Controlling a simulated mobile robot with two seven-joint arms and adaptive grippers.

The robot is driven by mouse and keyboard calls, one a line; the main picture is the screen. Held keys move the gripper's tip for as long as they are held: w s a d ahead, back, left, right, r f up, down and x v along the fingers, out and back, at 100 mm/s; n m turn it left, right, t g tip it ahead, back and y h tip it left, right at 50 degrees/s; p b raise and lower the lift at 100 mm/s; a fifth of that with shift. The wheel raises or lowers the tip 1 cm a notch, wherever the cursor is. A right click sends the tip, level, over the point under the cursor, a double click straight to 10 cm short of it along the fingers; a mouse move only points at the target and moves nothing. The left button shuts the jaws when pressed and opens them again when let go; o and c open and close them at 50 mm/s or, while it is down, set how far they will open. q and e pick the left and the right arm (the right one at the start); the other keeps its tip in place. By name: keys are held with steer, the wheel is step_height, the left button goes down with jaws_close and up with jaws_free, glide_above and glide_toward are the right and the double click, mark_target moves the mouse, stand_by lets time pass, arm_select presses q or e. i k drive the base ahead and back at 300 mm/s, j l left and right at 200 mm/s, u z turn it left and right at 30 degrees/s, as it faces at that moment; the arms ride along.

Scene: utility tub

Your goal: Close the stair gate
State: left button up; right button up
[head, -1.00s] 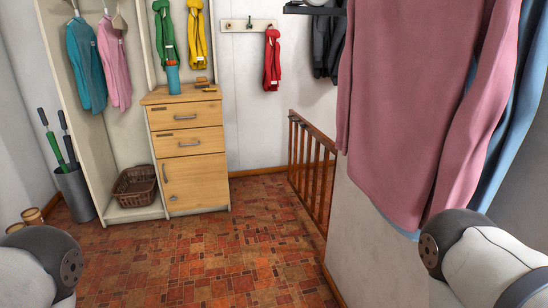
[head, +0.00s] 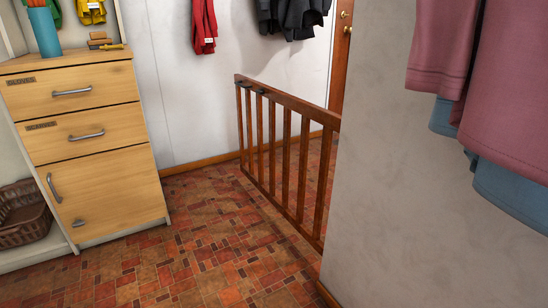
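The stair gate (head: 287,149) is a brown wooden gate with a top rail and several upright slats, right of the middle in the head view. It stands upright, running from the far left end near the white wall towards me and to the right. Small dark metal fittings sit on its top rail near the far end. Its near right end is hidden behind the grey wall corner, so I cannot tell how that end is held. Neither of my grippers is in view.
A wooden drawer cabinet (head: 86,152) stands on the left, with a wicker basket (head: 22,214) beside it. A grey wall (head: 400,200) with hanging pink and blue clothes (head: 515,100) blocks the right. The tiled floor (head: 190,245) between cabinet and gate is clear.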

mark_target(331, 121)
steer(key=i+j, duration=0.25)
steer(key=i, duration=0.25)
steer(key=i+j+z, duration=0.1)
steer(key=i+j, duration=0.15)
steer(key=i, duration=0.3)
steer(key=i+j, duration=0.3)
steer(key=i, duration=0.2)
steer(key=i+j, duration=0.3)
steer(key=i, duration=0.2)
steer(key=i+j+z, duration=0.1)
steer(key=i+j, duration=0.2)
steer(key=i, duration=0.2)
